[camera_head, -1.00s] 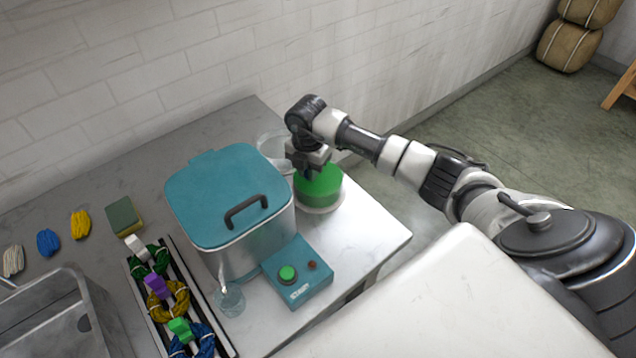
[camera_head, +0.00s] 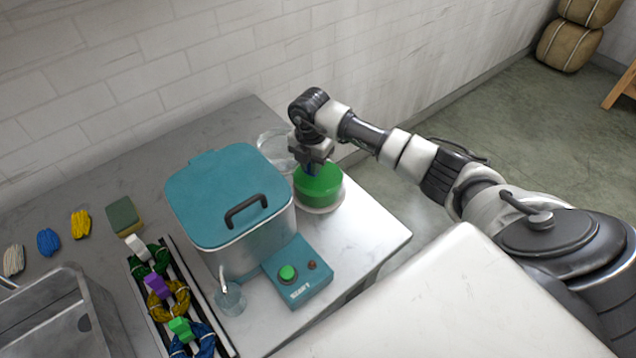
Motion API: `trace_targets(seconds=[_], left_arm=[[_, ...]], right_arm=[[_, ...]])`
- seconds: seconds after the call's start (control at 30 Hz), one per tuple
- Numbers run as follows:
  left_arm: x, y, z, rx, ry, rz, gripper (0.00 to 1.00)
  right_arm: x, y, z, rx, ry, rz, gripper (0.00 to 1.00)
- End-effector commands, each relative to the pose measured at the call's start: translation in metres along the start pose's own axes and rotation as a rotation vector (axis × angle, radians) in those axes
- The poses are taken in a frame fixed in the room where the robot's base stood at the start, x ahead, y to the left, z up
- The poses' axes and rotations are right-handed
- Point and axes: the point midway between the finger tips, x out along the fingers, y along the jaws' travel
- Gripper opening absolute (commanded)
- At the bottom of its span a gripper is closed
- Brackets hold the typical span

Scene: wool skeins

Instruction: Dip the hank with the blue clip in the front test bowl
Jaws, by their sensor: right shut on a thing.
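A second, clear glass bowl (camera_head: 272,142) stands behind, partly hidden by my wrist and the pot. My left gripper is not in view.
A teal-lidded pot (camera_head: 222,195) stands close left of the bowls, with a teal control box (camera_head: 299,285) in front. A rack (camera_head: 218,328) holds hanks with white, purple and green clips. A small glass (camera_head: 231,301), sponge (camera_head: 124,215) and metal sink (camera_head: 85,290) lie left.

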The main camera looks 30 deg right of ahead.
Motion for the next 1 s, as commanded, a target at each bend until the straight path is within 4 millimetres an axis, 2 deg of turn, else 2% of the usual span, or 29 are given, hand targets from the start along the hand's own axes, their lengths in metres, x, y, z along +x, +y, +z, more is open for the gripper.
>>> trace_targets(seconds=[1.0], left_arm=[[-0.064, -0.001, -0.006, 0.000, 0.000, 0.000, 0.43]], right_arm=[[-0.081, 0.000, 0.000, 0.000, -0.001, 0.000, 0.00]])
